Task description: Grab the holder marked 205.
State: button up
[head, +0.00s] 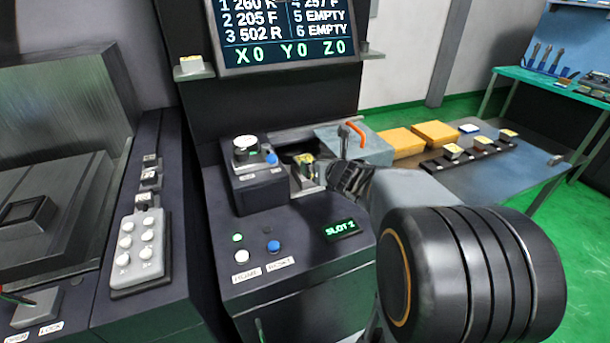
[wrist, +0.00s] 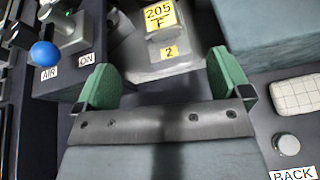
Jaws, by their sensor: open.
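The holder marked 205 F (wrist: 160,15) shows at the top of the wrist view, with a yellow label on its top. It sits on a grey piece with a yellow tag 2 (wrist: 169,51). In the head view a small yellow-topped holder (head: 306,162) stands in the opening of the dark machine; its marking is too small to read there. My gripper (wrist: 163,72) is open, its two green fingers apart with nothing between them. The holder lies ahead of the fingertips, apart from them. In the head view my arm hides most of the gripper.
A screen (head: 285,30) lists 2 as 205 F, and a small display (head: 341,229) reads SLOT 2. A blue AIR knob (wrist: 44,53) is left of the fingers; a grey BACK button (wrist: 286,144) is right. An orange-handled lever (head: 351,135) stands beside the opening.

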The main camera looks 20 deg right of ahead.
jog(key=shift+n, duration=0.9)
jog(key=x, duration=0.5)
jog(key=b+x, duration=0.1)
jog(key=x, duration=0.1)
jog(key=shift+w+a+f, duration=0.15)
jog(key=shift+w+f, duration=0.1)
jog(key=shift+f, duration=0.25)
jog(key=shift+p+x, duration=0.3)
jog(key=shift+x, duration=3)
jog(key=c, duration=1.3)
jog(key=shift+r, duration=0.15)
jog(key=shift+c, duration=0.5)
